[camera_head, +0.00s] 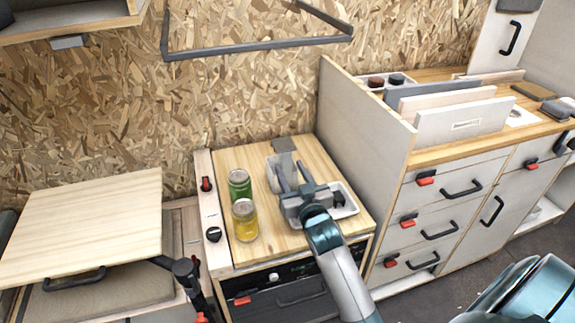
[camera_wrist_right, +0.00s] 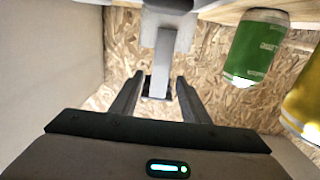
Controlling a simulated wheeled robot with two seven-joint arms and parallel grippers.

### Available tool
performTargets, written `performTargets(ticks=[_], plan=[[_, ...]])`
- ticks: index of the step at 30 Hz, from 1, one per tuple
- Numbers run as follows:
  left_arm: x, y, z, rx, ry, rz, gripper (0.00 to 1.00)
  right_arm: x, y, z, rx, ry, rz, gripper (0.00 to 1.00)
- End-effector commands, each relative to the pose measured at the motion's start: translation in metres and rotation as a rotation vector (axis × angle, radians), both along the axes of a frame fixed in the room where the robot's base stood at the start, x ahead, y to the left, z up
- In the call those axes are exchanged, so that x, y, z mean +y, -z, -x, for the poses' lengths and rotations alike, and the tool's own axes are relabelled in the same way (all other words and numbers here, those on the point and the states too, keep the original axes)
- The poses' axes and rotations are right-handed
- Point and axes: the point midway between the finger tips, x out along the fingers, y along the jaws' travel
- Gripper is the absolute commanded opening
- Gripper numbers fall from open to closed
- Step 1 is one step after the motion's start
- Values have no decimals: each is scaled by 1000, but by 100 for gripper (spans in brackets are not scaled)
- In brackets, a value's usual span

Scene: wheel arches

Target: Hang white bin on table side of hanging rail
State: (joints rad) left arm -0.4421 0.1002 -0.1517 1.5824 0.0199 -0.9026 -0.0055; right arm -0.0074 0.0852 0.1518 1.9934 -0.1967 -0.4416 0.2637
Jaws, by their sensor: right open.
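A small white bin (camera_head: 274,176) stands on the wooden counter, partly hidden behind my right gripper. A grey plate (camera_head: 284,144) rises at its back. My right gripper (camera_head: 293,170) is open at the bin. In the right wrist view, which looks upside down, the gripper's fingers (camera_wrist_right: 156,95) lie on either side of a grey upright strip (camera_wrist_right: 161,72) joined to a pale body (camera_wrist_right: 168,22). I cannot tell whether they touch it. A dark grey rail (camera_head: 260,47) runs along the chipboard wall above the counter. My left gripper is out of view.
A green can (camera_head: 239,184) and a yellow can (camera_head: 244,222) stand left of the gripper. A white tray (camera_head: 350,206) with dark items lies to its right. A tall white panel (camera_head: 350,130) bounds the counter on the right. A wooden table (camera_head: 85,222) is at left.

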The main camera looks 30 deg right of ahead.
Motion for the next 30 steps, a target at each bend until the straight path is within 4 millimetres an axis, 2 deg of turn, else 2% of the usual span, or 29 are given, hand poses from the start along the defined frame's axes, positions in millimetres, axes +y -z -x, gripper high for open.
performTargets(ticks=[6,13,18,30], plan=[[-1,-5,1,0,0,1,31,10,1,40,1,0,0,42],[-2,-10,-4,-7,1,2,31,17,1,69,0,0,0,42],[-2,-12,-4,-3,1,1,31,18,0,77,0,0,0,42],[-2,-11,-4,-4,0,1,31,18,0,77,0,0,0,42]])
